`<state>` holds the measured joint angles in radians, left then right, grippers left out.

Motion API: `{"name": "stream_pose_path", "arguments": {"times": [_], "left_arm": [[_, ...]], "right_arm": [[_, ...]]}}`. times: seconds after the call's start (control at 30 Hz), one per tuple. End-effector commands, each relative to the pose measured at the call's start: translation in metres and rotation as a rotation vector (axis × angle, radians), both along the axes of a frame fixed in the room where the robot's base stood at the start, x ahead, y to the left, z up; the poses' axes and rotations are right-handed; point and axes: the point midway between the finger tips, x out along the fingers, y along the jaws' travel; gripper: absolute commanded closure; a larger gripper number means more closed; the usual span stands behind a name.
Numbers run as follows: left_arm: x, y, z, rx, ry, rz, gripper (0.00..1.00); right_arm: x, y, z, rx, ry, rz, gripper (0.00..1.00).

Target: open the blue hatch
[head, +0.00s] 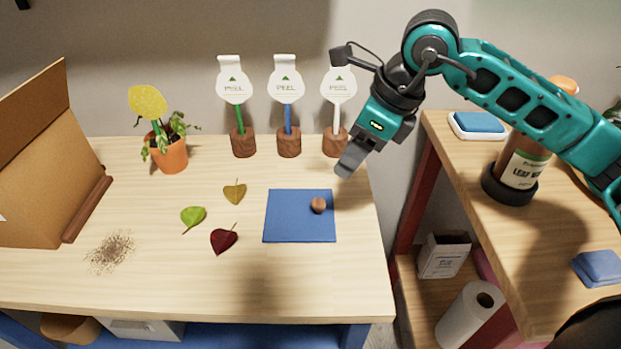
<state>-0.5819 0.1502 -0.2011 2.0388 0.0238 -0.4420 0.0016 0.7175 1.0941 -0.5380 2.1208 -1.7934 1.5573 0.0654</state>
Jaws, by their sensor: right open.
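The blue hatch (290,222) is a flat blue square in the wooden tabletop, right of the middle. A round brown knob (318,205) sits on it near its right edge. The hatch appears flat and shut. My right gripper (347,167) comes in from the upper right and is beyond the hatch in the picture, above and right of the knob, apart from it. Its jaws are open and nothing shows between them. My left gripper is not in view.
Several things stand around: a potted plant (168,153) and three peel tags in wooden blocks (243,142) at the back, an open cardboard box (45,165) at left. Three leaves (224,239) lie left of the hatch. A shelf with a brown bottle (525,165) is at right.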

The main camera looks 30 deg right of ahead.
Motion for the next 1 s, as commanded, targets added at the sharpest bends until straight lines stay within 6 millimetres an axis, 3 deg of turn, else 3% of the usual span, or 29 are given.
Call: {"name": "stream_pose_path", "arguments": {"times": [0.17, 0.6, 0.8, 1.0], "left_arm": [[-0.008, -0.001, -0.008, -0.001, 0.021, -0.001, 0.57], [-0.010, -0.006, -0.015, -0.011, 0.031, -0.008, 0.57], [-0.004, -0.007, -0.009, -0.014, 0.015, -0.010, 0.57], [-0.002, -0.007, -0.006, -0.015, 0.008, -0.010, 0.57]], "right_arm": [[0.004, 0.005, -0.019, 0.000, 0.005, 0.002, 0.45], [0.029, 0.028, -0.098, 0.002, 0.004, 0.003, 0.45], [0.035, 0.032, -0.116, 0.002, 0.003, 0.002, 0.45], [0.036, 0.033, -0.119, 0.001, 0.001, 0.002, 0.45]]}}
